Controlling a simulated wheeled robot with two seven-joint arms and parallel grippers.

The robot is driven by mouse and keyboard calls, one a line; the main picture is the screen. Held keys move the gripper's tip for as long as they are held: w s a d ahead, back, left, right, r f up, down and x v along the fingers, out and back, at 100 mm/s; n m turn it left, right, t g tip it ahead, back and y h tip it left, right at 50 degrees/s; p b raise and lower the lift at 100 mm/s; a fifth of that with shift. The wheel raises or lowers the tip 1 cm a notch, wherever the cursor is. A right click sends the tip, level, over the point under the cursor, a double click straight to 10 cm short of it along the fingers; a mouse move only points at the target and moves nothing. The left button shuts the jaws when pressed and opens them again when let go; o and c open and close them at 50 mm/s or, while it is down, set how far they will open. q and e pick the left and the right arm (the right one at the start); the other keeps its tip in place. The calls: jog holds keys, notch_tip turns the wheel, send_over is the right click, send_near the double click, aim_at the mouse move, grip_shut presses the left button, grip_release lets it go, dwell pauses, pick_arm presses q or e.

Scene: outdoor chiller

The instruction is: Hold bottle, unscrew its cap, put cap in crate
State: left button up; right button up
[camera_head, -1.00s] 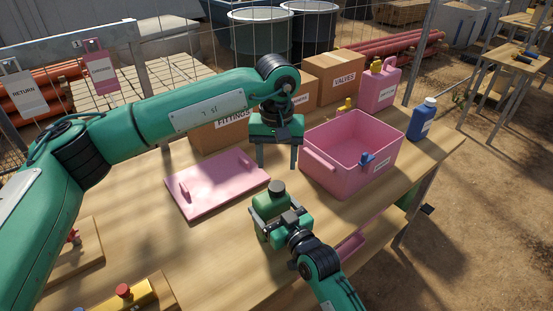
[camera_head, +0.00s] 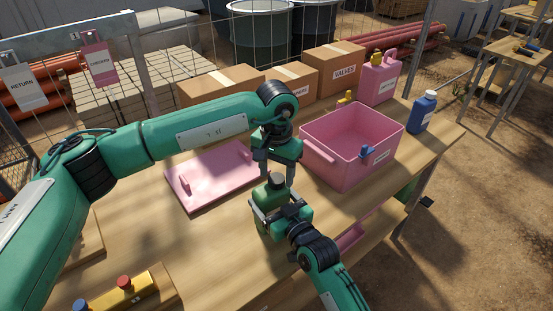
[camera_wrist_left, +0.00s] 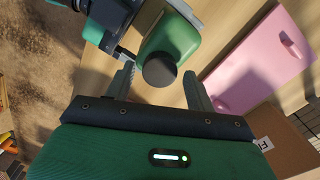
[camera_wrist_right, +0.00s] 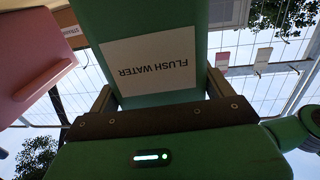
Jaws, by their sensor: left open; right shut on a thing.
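A green bottle (camera_head: 268,200) with a dark cap (camera_head: 276,181) stands upright on the wooden table. My right gripper (camera_head: 270,215) is shut on the bottle's body; its label "FLUSH WATER" (camera_wrist_right: 152,68) fills the right wrist view between the fingers. My left gripper (camera_head: 276,172) is open, pointing down just above and behind the cap in the head view. In the left wrist view the cap (camera_wrist_left: 160,70) lies between and a little beyond the open fingertips (camera_wrist_left: 158,80), apart from them. The pink crate (camera_head: 322,164) stands right of the bottle.
A pink lid (camera_head: 205,185) lies flat left of the crate. A blue bottle (camera_head: 423,112) and a pink jug (camera_head: 380,80) stand beyond the crate, with cardboard boxes (camera_head: 333,70) at the back. A yellow box with buttons (camera_head: 125,294) is at the front left.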

pick_arm(q)
jog(key=shift+f, duration=0.6)
